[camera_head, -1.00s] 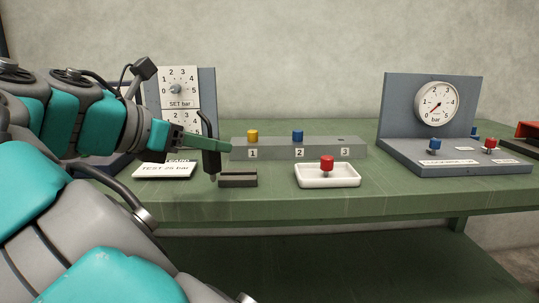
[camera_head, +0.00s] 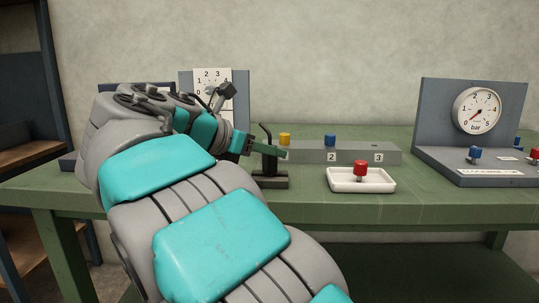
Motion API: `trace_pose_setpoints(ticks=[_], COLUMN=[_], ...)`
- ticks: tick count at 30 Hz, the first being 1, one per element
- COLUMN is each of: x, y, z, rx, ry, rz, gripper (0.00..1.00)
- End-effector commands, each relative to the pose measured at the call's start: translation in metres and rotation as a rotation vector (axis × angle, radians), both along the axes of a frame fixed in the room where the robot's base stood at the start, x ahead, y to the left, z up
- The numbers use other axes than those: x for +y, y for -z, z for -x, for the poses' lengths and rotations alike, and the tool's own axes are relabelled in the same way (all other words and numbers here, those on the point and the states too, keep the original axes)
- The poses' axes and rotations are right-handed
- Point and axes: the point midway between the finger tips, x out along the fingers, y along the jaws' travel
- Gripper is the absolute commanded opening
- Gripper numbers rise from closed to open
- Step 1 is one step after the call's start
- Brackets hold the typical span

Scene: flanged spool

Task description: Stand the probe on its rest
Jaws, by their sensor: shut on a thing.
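The probe (camera_head: 268,164) is dark and upright, with a thin bent stem on top. My gripper (camera_head: 265,149) comes from the left and is shut on its middle. The rest (camera_head: 271,182) is a low black block near the bench's front edge. The probe's lower end is over the rest and seems to meet it. I cannot tell whether it is seated or just in front of or above it.
A grey block (camera_head: 350,154) with a yellow peg (camera_head: 285,139) and a blue peg (camera_head: 330,140) stands behind. A white tray (camera_head: 345,186) with a red-topped plug (camera_head: 360,170) lies to the right. A gauge panel (camera_head: 435,110) stands farther right. My arm hides the bench's left part.

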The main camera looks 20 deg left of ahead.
Motion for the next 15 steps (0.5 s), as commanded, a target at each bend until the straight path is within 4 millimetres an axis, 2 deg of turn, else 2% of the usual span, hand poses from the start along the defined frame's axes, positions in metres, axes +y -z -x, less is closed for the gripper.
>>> trace_pose_setpoints(ticks=[9,10,15], x=[-0.0002,-0.0001,0.0000], y=[0.0022,0.0028,0.0030], z=[0.0000,0.0002,0.0002], rx=[0.000,0.000,0.000], ry=[0.000,0.000,0.000], rz=[-0.001,0.000,0.000], gripper=[0.00,0.33,0.52])
